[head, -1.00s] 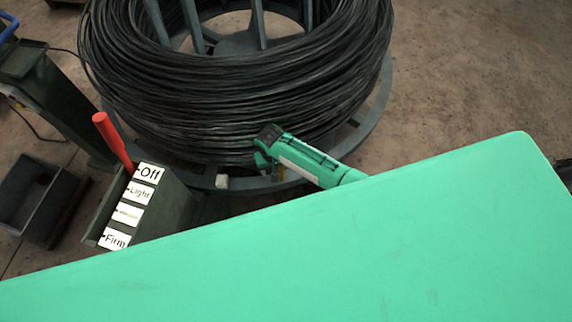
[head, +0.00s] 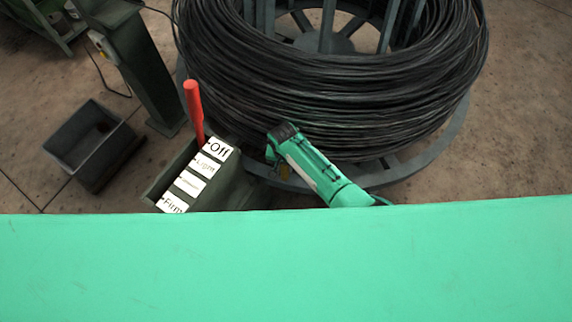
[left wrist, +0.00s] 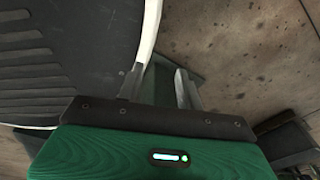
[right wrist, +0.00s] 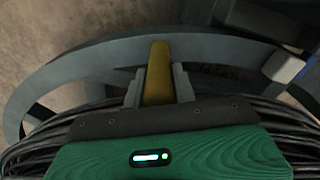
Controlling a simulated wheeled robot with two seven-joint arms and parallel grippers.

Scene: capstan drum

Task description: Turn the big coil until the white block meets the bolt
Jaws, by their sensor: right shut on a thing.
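The big coil (head: 340,110) of black wire lies on a grey reel with a flat rim (head: 425,155). My right gripper (head: 280,165) is at the rim's near side. In the right wrist view my right gripper (right wrist: 159,85) is shut on an upright yellow peg (right wrist: 158,72) at the rim. A small white block (right wrist: 291,69) sits on the rim to the right in that view. The head view does not show the block. I cannot make out the bolt. My left gripper (left wrist: 158,85) shows only in the left wrist view, open, with nothing between its fingers.
A dark green box with a red lever (head: 194,110) and Off, Light and Firm labels (head: 205,165) stands left of my right gripper. A grey bin (head: 88,145) and a green post (head: 140,65) are further left. My green body covers the front.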

